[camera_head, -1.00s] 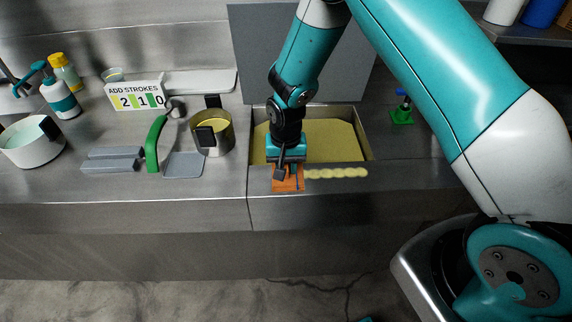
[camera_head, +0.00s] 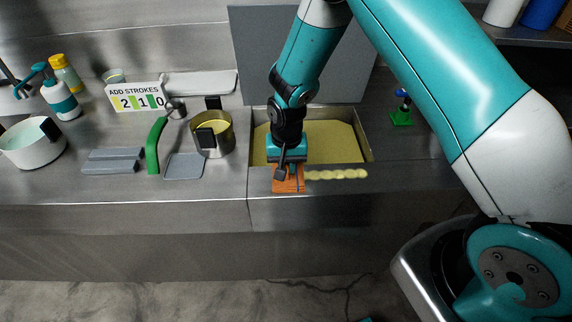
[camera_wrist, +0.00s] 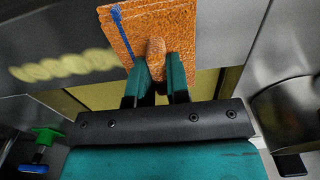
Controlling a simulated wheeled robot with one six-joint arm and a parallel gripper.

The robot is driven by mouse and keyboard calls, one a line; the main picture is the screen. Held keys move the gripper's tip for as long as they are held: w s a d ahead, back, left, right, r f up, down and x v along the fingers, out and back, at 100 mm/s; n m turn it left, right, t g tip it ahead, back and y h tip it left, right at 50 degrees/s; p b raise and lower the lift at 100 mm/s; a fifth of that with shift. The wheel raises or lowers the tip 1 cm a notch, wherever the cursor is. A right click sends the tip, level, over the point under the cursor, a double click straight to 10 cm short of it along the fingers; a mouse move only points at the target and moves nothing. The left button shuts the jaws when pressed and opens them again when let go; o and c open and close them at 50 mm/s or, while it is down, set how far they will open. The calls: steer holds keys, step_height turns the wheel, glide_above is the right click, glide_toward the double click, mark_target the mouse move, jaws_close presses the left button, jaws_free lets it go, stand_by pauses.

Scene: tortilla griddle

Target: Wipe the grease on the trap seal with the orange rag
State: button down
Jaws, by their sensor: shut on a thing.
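The orange rag (camera_head: 287,185) lies against the front rim of the open trap (camera_head: 362,143), at the left end of a pale yellow grease streak (camera_head: 337,174). My gripper (camera_head: 287,165) is above the rim, shut on a raised fold of the rag. In the wrist view my gripper (camera_wrist: 158,75) pinches that fold between its teal fingers, and the rag (camera_wrist: 180,25) spreads out flat beyond them with a blue strip near one edge. The grease streak also shows in the wrist view (camera_wrist: 65,67), beside the rag. The trap holds a yellowish surface.
A sign (camera_head: 136,96) reads "ADD STROKES 2 1 0". A grey panel (camera_head: 245,50) stands upright behind the trap.

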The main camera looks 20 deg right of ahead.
steer(key=shift+s+d+f, duration=0.1)
steer(key=shift+s+d, duration=0.2)
steer(key=shift+d, duration=0.5)
steer(key=shift+s+d+r, duration=0.1)
steer(key=shift+s+d, duration=0.15)
steer(key=shift+d, duration=0.5)
steer(key=shift+s+d+f, duration=0.1)
steer(key=shift+s+d, duration=0.2)
steer(key=shift+d, duration=0.5)
steer(key=shift+d, duration=0.15)
steer(key=shift+s+d+p, duration=0.1)
steer(key=shift+s+d, duration=0.15)
steer(key=shift+d, duration=0.55)
steer(key=shift+s+d+p, duration=0.1)
steer(key=shift+s+d, duration=0.15)
steer(key=shift+d, duration=0.5)
steer(key=shift+s+d+p, duration=0.1)
steer(key=shift+s+d, duration=0.15)
steer(key=shift+d, duration=0.55)
steer(key=shift+s+d, duration=0.25)
steer(key=shift+d, duration=0.55)
steer(key=shift+s+d, duration=0.3)
steer(key=shift+d, duration=0.5)
steer(key=shift+s+d, duration=0.25)
steer(key=shift+d, duration=0.55)
